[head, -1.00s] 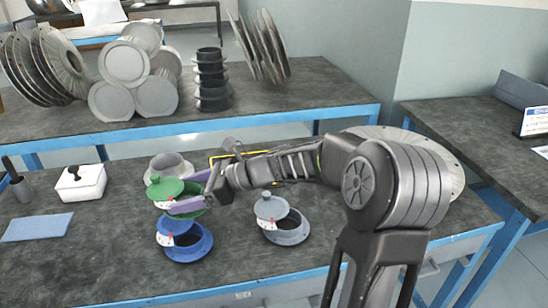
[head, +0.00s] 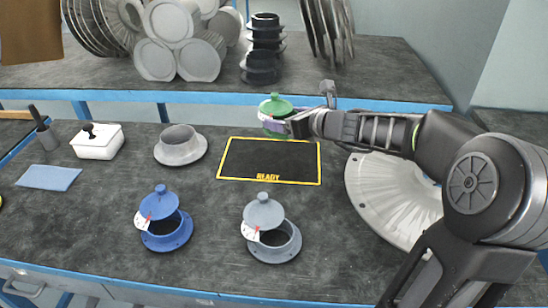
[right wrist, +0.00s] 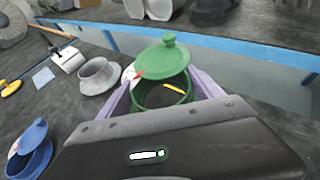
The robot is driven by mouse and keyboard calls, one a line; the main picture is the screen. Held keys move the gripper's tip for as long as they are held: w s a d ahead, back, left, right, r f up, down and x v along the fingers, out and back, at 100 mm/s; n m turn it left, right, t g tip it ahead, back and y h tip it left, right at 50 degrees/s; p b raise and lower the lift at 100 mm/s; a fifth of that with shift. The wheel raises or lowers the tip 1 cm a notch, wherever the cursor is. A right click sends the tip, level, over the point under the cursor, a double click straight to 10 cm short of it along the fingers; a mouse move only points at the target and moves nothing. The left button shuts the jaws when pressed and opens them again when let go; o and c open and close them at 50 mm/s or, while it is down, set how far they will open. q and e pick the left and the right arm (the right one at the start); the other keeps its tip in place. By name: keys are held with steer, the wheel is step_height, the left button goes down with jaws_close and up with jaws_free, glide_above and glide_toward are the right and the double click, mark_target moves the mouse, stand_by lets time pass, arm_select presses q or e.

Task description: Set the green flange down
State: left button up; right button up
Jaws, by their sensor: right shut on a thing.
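The green flange (head: 276,106), with its round lid tilted up, is held by my right gripper (head: 283,125) above the far part of the bench, behind the READY mat (head: 231,179). In the right wrist view the green flange (right wrist: 162,62) sits between the two pale purple fingers, which are shut on it from both sides. A white tag with a red mark hangs at its side. The mat is a black rectangle with a yellow border and is bare. My left gripper is not in view.
A blue flange (head: 165,238) and a grey flange (head: 284,249) stand in front of the mat. A plain grey flange (head: 181,152) is left of it. A large pale disc (head: 385,208) lies at right under my arm. A white box (head: 98,148) and blue cloth (head: 48,178) are at left.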

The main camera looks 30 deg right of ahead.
steer(key=b, duration=0.3)
glide_above(285, 160)
step_height(285, 160, down, 5)
step_height(285, 160, down, 5)
steer(key=shift+f+b, duration=0.1)
steer(key=shift+b, duration=1.15)
